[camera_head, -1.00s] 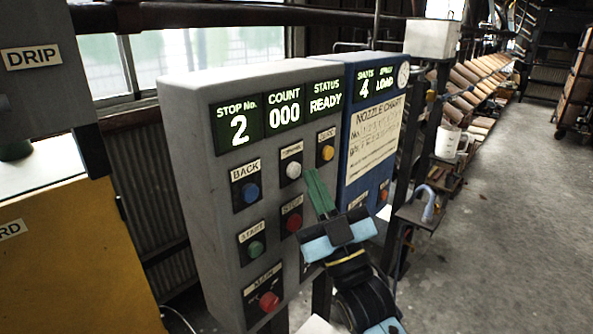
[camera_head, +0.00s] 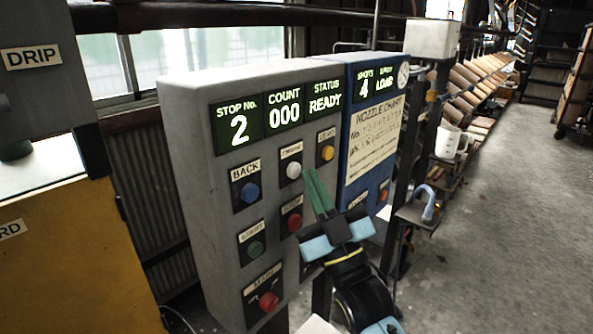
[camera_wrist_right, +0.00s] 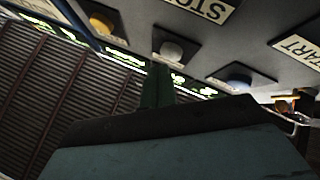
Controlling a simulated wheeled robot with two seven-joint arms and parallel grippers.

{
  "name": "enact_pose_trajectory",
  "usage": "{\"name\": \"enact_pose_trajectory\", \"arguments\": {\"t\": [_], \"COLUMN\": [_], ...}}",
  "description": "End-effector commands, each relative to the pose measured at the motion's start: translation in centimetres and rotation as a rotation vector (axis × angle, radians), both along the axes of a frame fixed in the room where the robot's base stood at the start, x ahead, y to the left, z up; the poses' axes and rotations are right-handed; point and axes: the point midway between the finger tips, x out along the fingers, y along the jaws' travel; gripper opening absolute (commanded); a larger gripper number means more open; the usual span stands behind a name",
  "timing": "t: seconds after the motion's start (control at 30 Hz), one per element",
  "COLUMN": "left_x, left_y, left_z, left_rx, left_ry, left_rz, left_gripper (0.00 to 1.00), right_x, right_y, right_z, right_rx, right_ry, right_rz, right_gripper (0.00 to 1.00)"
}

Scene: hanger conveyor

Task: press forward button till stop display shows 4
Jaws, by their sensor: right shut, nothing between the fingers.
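The grey control panel (camera_head: 186,150) carries a stop display (camera_head: 238,126) that reads 2. A white button (camera_head: 293,170) sits below the count display; its label is too blurred to read surely. A blue button (camera_head: 250,192) labelled BACK is to its left and a yellow button (camera_head: 327,153) to its right. My right gripper (camera_head: 310,173) is shut and empty, its green fingertips just right of the white button in the head view. In the right wrist view, the fingers (camera_wrist_right: 158,86) point at the white button (camera_wrist_right: 170,50); contact cannot be told. My left gripper is not in view.
The count display (camera_head: 284,112) reads 000 and the status display (camera_head: 325,102) reads READY. A green button (camera_head: 255,249) and red buttons (camera_head: 294,222) sit lower on the panel. A blue panel (camera_head: 350,125) with a nozzle chart adjoins it. Open floor (camera_head: 510,200) lies to the right.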

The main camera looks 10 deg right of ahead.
Motion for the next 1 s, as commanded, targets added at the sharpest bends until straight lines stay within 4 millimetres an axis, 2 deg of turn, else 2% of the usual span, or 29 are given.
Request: {"name": "enact_pose_trajectory", "arguments": {"t": [1.0], "left_x": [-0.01], "left_y": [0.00], "left_z": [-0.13], "left_rx": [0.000], "left_ry": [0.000], "left_rz": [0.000], "left_gripper": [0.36], "right_x": [0.90], "right_y": [0.73], "right_z": [0.02], "right_rx": [0.000], "right_ry": [-0.001], "right_rz": [0.000], "right_gripper": [0.00]}}
